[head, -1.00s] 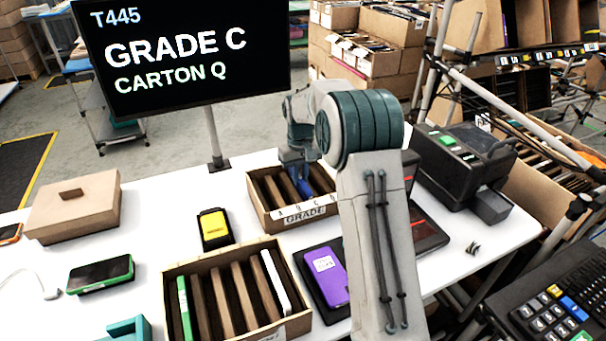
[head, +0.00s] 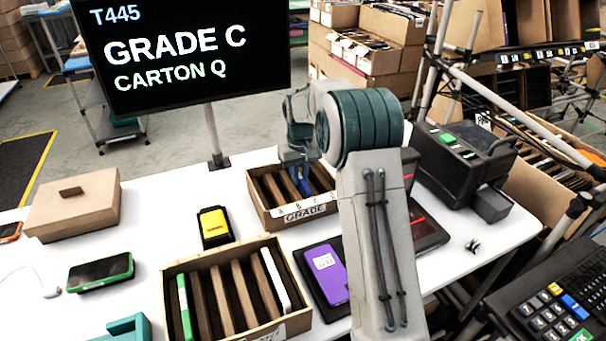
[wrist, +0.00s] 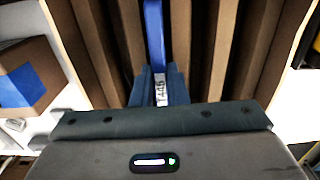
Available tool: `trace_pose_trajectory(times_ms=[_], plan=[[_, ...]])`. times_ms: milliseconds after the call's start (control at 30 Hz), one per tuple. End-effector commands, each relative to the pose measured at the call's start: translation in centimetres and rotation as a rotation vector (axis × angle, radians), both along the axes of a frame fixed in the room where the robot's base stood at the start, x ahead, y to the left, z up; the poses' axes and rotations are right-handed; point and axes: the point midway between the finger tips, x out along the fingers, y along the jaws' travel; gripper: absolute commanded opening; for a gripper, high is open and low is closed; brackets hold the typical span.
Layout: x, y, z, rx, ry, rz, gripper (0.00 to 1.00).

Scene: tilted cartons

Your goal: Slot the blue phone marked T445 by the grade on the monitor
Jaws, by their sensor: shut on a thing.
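The monitor (head: 185,55) reads T445, GRADE C, CARTON Q. My gripper (head: 297,160) is over the far carton (head: 263,213), which has brown dividers and a front strip with letters and GRADE. It is shut on the blue phone (head: 302,181), held on edge. In the wrist view the blue phone (wrist: 154,35) lines up between brown dividers, with a white label reading T445 between the fingertips (wrist: 158,88). I cannot tell how deep it sits or exactly which lettered slot it is at.
A nearer carton (head: 172,313) holds a green and a white phone. A purple phone (head: 327,272) lies on a dark pad right of it. A yellow device (head: 214,226), a green-cased phone (head: 100,272) and a lidded box (head: 75,205) are left. A black machine (head: 460,155) stands right.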

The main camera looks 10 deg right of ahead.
Motion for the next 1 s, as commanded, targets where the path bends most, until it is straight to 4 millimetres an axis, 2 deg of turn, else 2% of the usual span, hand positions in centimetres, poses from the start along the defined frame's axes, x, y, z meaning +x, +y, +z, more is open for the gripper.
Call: trace_pose_trajectory(times_ms=[267,300,400,767,867,1000], plan=[[0.0,0.0,0.0,0.0,0.0,0.0,0.0],[0.0,0.0,0.0,0.0,0.0,0.0,0.16],[0.0,0.0,0.0,0.0,0.0,0.0,0.39],[0.0,0.0,0.6,0.0,-0.002,0.0,0.39],[0.1,0.0,1.9,0.0,-0.004,0.0,0.39],[0.2,0.0,5.0,0.0,-0.006,0.0,0.39]])
